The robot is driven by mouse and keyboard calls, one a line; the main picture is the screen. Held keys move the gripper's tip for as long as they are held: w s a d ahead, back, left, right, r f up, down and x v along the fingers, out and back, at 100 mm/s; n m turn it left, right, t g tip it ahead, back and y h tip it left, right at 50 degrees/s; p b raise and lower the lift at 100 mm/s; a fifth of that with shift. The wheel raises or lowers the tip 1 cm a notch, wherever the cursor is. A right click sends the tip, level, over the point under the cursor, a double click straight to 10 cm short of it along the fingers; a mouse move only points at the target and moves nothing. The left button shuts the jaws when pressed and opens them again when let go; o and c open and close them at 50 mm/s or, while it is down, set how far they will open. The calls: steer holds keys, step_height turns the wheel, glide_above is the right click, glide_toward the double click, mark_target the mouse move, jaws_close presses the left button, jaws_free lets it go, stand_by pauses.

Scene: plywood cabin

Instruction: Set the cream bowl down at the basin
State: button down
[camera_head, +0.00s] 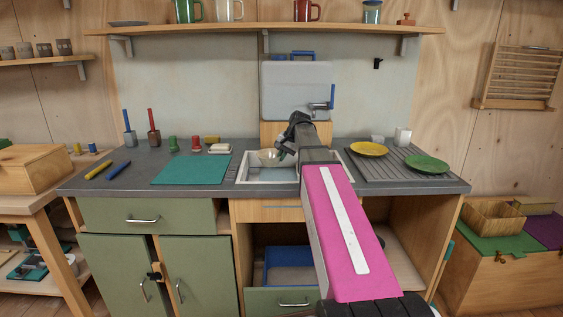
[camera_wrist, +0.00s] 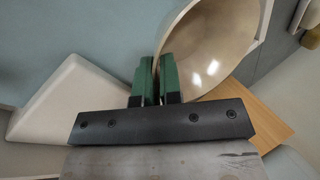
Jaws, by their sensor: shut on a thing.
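The cream bowl (camera_head: 267,155) is at my gripper (camera_head: 281,152), over the left part of the white basin (camera_head: 242,171) in the grey counter. In the wrist view the bowl (camera_wrist: 222,45) fills the upper right, its hollow inside facing the camera. The green fingers of my gripper (camera_wrist: 156,78) are shut on the bowl's wall at its left edge. The bowl looks raised above the basin floor; the exact gap is hard to tell.
A teal mat (camera_head: 191,170) lies left of the basin. Right of it, a grooved drainboard (camera_head: 385,172) carries a yellow plate (camera_head: 368,149) and a green plate (camera_head: 427,164). A grey-white container with a tap (camera_head: 283,90) stands behind the basin, beneath a shelf (camera_head: 215,29) of mugs.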

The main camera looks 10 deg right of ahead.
steer(key=shift+f, duration=4.35)
steer(key=c, duration=1.2)
jaws_free()
steer(key=v, duration=1)
steer(key=shift+r, duration=0.4)
steer(key=shift+s+d, duration=0.1)
steer(key=shift+d, duration=0.1)
